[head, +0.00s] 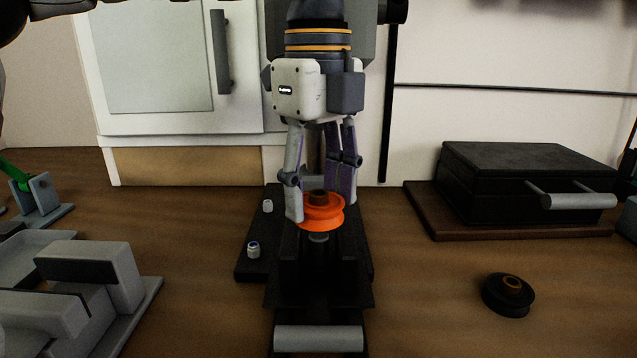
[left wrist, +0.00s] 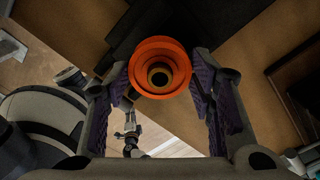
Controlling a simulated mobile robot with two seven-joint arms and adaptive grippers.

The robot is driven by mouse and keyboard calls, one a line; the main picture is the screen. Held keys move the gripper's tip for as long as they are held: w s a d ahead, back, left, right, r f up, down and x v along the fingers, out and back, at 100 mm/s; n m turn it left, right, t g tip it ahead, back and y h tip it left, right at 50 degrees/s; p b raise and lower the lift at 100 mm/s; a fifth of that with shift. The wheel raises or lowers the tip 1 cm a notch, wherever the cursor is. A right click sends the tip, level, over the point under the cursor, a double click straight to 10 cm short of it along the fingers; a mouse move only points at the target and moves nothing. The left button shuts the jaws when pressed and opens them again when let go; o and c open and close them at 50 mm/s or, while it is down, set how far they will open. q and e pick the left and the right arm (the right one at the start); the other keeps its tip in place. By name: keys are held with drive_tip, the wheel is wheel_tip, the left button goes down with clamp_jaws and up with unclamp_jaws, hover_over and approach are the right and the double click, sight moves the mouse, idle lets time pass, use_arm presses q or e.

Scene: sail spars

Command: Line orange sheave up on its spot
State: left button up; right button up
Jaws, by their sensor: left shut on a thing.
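The orange sheave (head: 323,212) is a grooved wheel with a dark brown hub. It is between the fingers of my left gripper (head: 322,205), which is shut on it. In the left wrist view the sheave (left wrist: 160,67) sits between the two purple-lined fingertips (left wrist: 160,80), its bore facing the camera. In the head view it is over a black fixture (head: 319,290) with a dark upright post (head: 318,250) just below it. I cannot tell whether the sheave touches the post. My right gripper is not in view.
A black sheave (head: 508,295) with a brown hub lies on the wooden table at right. A black case (head: 520,170) with a grey handle is behind it. Grey blocks (head: 85,275) stand at left. Two small pegs (head: 254,250) stand on the black base.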

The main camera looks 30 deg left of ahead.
use_arm(q)
drive_tip(key=shift+f, duration=1.25)
drive_tip(key=o, duration=1.1)
drive_tip(key=shift+c, duration=1.1)
drive_tip(key=shift+r, duration=3.55)
